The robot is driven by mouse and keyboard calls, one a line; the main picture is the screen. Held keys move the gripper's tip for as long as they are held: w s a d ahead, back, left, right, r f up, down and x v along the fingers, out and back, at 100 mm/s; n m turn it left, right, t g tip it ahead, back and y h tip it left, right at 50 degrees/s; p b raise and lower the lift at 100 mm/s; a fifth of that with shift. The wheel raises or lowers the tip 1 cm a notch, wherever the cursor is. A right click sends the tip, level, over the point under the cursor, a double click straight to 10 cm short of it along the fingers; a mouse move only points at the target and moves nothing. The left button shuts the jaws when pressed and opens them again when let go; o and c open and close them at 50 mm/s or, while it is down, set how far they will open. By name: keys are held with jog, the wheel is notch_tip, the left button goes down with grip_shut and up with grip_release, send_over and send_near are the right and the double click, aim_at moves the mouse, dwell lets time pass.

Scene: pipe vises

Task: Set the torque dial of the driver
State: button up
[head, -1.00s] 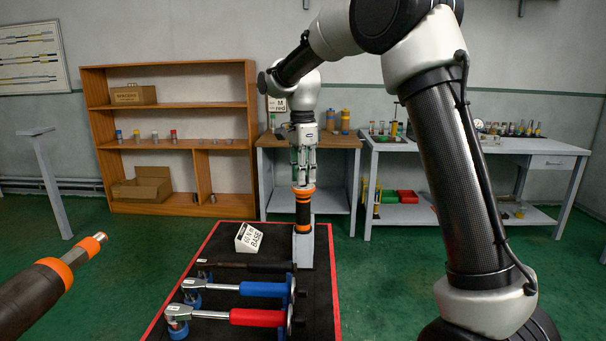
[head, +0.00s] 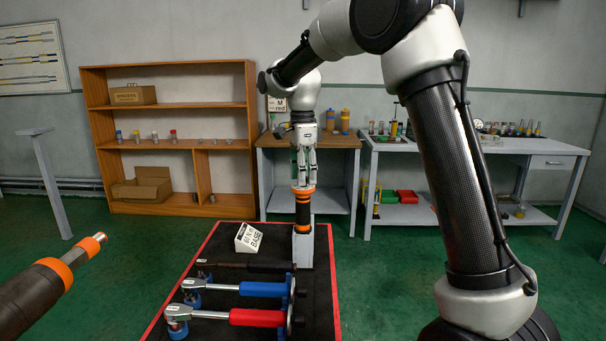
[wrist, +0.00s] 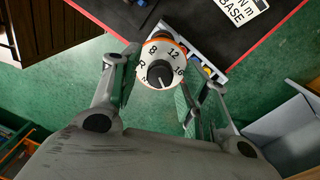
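The driver (head: 304,215) is black with orange bands and stands upright in a grey holder (head: 303,250) at the far end of the black mat. Its torque dial (wrist: 176,54) faces up in the wrist view, a white ring marked 8, 12, 16 and R around a black knob (wrist: 160,74). My gripper (head: 303,184) points down over the driver's top. In the wrist view my gripper (wrist: 172,68) is open, one finger on each side of the dial. I cannot tell whether either finger touches it.
Blue-handled (head: 262,289) and red-handled (head: 256,318) wrenches lie on the red-edged mat (head: 226,240), near a white sign (head: 249,238). A dark tool with orange bands (head: 38,290) juts in at lower left. Shelf (head: 167,109) and benches (head: 475,146) stand behind.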

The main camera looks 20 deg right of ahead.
notch_tip(320, 180, up, 12)
jog(key=shift+w, duration=0.2)
dwell(0.4)
